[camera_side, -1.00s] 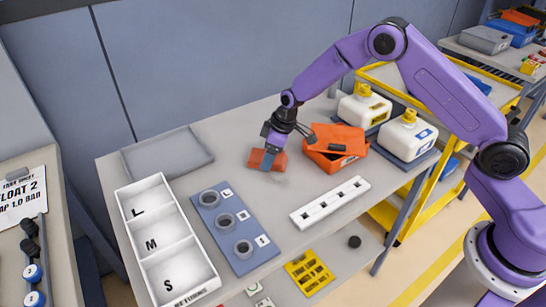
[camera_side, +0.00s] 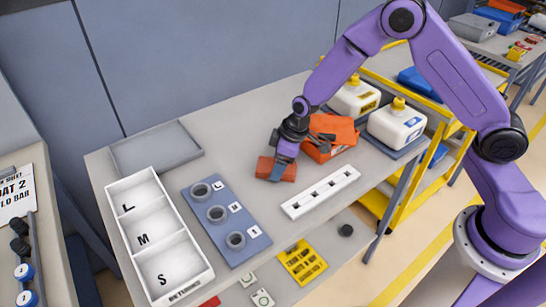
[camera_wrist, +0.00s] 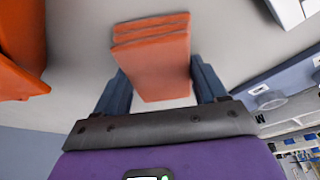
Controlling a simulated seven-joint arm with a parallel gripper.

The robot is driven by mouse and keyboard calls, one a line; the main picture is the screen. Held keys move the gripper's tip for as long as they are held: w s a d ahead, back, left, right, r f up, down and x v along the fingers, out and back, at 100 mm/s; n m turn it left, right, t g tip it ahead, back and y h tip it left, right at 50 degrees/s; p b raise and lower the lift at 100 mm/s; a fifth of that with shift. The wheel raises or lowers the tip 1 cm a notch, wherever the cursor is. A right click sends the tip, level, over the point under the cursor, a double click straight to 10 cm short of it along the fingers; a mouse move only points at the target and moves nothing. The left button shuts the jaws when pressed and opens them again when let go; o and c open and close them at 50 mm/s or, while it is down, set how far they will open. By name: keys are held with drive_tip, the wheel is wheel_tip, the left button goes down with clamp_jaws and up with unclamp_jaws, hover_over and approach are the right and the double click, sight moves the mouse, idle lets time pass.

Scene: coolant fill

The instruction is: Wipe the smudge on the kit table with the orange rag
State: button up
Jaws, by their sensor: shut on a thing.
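The orange rag (camera_side: 277,168) is a folded, layered block, low over the kit table (camera_side: 235,130) or touching it; I cannot tell which. My gripper (camera_side: 281,172) is shut on it and points down. In the wrist view the rag (camera_wrist: 152,55) sits between the two blue fingers of my gripper (camera_wrist: 160,88), with its layered end away from the palm. I cannot make out a smudge on the grey tabletop; the rag and gripper may hide it.
A white slotted strip (camera_side: 320,192) lies in front. A blue ring plate (camera_side: 229,222), white divided tray (camera_side: 160,235) and grey tray (camera_side: 155,147) are left. Bare tabletop lies behind.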

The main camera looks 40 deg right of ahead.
sight(286, 173)
drive_tip(key=shift+s, duration=1.6)
drive_tip(key=shift+a, duration=1.15)
drive_tip(key=shift+w+a, duration=0.15)
drive_tip(key=shift+w, duration=6)
drive_tip(key=shift+s, duration=5.95)
drive_tip(key=shift+s+r, duration=0.15)
drive_tip(key=shift+s, duration=0.05)
wheel_tip(286, 173, up, 8)
drive_tip(key=shift+w, duration=0.1)
